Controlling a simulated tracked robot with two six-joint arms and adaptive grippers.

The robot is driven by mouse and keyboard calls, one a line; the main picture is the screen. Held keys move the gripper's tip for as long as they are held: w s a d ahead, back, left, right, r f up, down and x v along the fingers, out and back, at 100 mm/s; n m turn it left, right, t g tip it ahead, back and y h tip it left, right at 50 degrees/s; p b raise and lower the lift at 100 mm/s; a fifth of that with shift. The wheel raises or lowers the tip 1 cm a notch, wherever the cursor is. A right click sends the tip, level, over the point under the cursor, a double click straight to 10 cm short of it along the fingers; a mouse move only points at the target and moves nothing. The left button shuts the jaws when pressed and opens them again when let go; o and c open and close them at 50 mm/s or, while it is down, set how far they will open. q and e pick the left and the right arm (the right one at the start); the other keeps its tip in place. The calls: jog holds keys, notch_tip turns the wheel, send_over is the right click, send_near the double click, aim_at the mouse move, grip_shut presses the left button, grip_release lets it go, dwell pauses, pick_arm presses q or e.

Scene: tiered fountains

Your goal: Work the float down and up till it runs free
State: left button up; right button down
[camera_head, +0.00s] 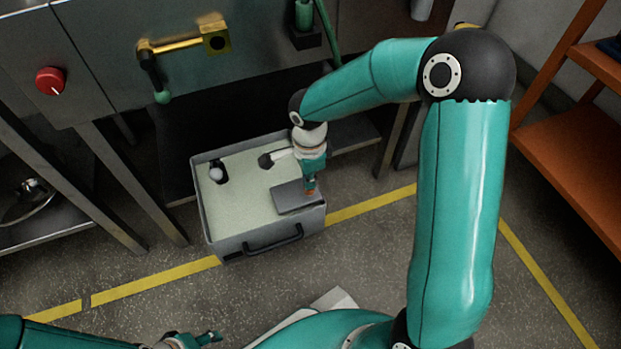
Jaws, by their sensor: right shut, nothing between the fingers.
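A grey open tank (228,246) with a black front handle stands on the floor, pale green inside. A dark fitting with a small white ball (216,173) is in its left part; I cannot tell for sure whether this is the float. A dark knob on a pale stem (265,161) sits near the middle, its right end close to my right wrist. My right gripper (310,190) is shut and empty, pointing down over a grey plate (292,203) at the tank's right front corner; contact is unclear. My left gripper (212,338) is low at the bottom edge, away from the tank.
A steel unit with a red knob (50,81) and a brass tap-like fitting (190,41) stands behind the tank. Steel legs rise to the left. An orange shelf (575,150) is at the right. Yellow tape (150,283) crosses the open floor.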

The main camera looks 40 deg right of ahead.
jog(key=shift+s+f, duration=0.2)
jog(key=shift+f, duration=0.15)
jog(key=shift+r+p, duration=0.45)
jog(key=shift+r, duration=0.05)
notch_tip(320, 180, up, 14)
jog(key=p, duration=0.5)
jog(key=shift+w+f+p, duration=0.25)
jog(key=shift+p, duration=0.1)
